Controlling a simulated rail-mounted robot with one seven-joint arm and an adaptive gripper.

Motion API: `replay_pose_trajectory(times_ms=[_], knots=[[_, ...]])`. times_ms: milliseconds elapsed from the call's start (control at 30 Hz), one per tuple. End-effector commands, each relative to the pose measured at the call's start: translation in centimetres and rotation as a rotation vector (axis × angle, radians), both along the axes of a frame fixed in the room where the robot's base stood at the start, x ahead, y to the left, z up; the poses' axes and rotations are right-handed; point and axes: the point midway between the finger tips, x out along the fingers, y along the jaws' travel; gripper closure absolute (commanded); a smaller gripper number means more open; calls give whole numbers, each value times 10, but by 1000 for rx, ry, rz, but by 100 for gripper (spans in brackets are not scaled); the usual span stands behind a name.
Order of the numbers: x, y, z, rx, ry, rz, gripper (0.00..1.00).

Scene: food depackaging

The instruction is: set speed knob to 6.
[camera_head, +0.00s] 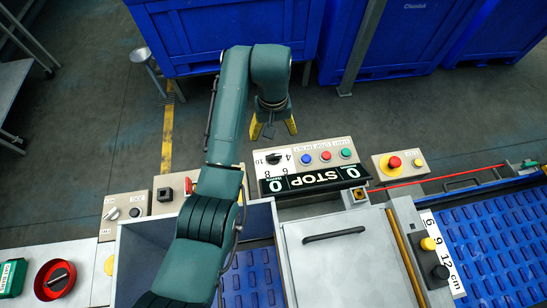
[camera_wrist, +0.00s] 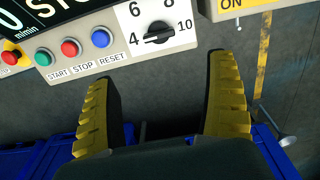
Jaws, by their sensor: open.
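The speed knob (camera_wrist: 158,33) is a black rotary knob on a white dial plate marked 4, 6, 8 and 10. Its white pointer mark lies toward the 4. In the head view the knob (camera_head: 273,158) sits at the left end of the beige control panel (camera_head: 335,147). My gripper (camera_head: 273,128) is open, with yellow fingers, just beyond the panel's far edge and near the knob. In the wrist view the fingertips of my gripper (camera_wrist: 162,68) are spread wide, with nothing between them, and the knob lies ahead of the gap, untouched.
Blue, red and green buttons (camera_head: 325,155) sit beside the dial, above a black STOP display (camera_head: 315,179). A red emergency button (camera_head: 395,162) is to the right. Blue bins (camera_head: 410,35) stand behind. A metal lid (camera_head: 350,262) and blue conveyor (camera_head: 495,235) lie in front.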

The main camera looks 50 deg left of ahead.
Motion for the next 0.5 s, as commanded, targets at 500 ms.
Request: replay_pose_trajectory(times_ms=[500], knots=[[0, -1, -123, 0, 0, -3, 13]])
